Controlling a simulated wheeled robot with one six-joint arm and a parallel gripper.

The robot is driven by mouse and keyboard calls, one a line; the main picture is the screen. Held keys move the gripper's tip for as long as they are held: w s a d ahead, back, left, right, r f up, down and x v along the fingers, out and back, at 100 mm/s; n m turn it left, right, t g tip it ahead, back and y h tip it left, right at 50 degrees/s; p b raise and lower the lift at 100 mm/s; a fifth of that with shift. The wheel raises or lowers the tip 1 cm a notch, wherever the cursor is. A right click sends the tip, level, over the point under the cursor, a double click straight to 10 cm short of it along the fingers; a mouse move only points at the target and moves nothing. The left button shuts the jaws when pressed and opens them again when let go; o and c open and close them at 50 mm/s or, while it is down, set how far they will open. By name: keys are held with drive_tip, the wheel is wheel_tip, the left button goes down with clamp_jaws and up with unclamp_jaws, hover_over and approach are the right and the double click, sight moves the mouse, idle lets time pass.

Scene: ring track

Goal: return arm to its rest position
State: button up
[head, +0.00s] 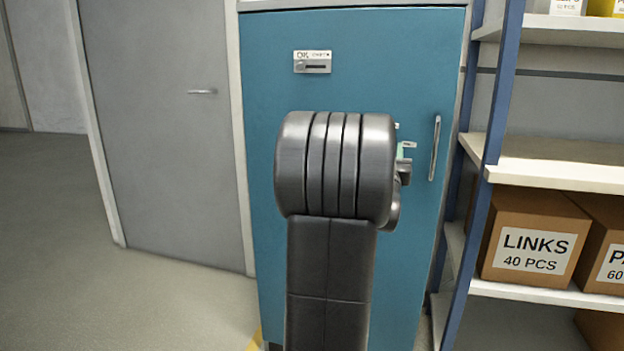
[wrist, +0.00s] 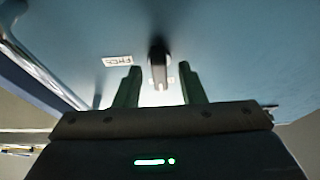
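My arm stands upright in front of a blue cabinet door (head: 270,200) in the head view. It hides most of my gripper, with only a small part showing at its right side. In the wrist view my gripper (wrist: 159,82) has its two green fingers apart with nothing held between them. A dark knob with a pale lever (wrist: 158,68) sits on the blue panel, ahead of the gap between the fingertips. I cannot tell how far the fingertips are from it.
A shelf rack (head: 560,176) with cardboard boxes stands close on the right. The cabinet has a vertical handle (head: 434,148) and a small labelled slot plate (head: 312,62). A grey door (head: 165,130) is at left. Open floor (head: 60,240) lies at far left.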

drive_tip(key=shift+w+a+r+m+g+h+p, duration=0.1)
drive_tip(key=shift+m+g+h+p, duration=0.5)
drive_tip(key=shift+m+p, duration=1)
drive_tip(key=shift+w+d+r+m+g+h+p, duration=0.15)
drive_tip(key=shift+m+g+h+p, duration=0.2)
drive_tip(key=shift+m+h+p, duration=1.2)
drive_tip(key=shift+w+a+m+g+h+p, duration=0.15)
drive_tip(key=shift+m+g+p, duration=0.3)
drive_tip(key=shift+m+p, duration=1.15)
drive_tip(key=shift+s+f+m+b, duration=0.1)
drive_tip(key=shift+m+b, duration=0.55)
